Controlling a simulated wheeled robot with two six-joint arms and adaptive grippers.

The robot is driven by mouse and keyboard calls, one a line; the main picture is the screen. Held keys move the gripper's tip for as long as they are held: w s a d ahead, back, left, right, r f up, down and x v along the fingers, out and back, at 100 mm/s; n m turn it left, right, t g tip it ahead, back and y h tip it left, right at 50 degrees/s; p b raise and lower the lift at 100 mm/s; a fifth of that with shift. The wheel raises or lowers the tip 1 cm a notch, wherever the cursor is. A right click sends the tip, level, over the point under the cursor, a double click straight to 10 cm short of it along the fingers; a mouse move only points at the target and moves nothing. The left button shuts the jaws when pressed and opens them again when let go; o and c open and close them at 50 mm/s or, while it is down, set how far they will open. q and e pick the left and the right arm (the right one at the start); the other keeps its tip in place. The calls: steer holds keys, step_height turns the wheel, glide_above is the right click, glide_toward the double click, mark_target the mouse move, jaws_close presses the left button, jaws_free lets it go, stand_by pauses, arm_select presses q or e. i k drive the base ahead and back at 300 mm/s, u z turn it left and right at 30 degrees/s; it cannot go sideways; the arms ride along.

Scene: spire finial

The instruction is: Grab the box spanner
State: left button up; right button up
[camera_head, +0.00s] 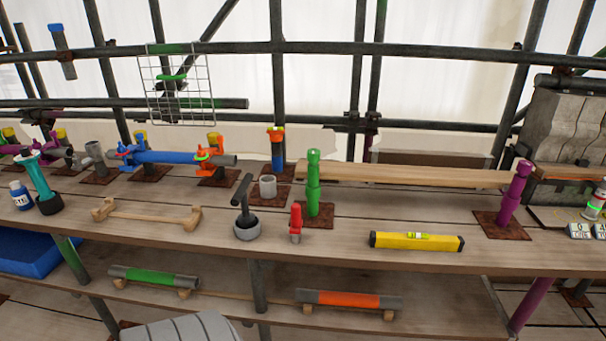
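A dark T-handled tool (244,195), which looks like the box spanner, stands upright and slightly tilted in a round grey holder (247,231) on the wooden bench. Its crossbar is at the top and its lower end is hidden in the holder. Neither of my grippers is in view, and nothing is touching the tool.
A red tool (296,222) and a green post (313,185) stand right of the tool. A yellow spirit level (416,242) lies farther right. A low wooden cradle (148,217) is to the left. Pipes lie on the lower shelf. The bench front near the tool is clear.

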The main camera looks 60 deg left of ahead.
mark_target(246, 220)
steer(key=u, duration=0.25)
steer(key=i, duration=1.1)
steer(key=u, duration=1.35)
steer(key=i, duration=0.65)
steer(key=u, duration=0.65)
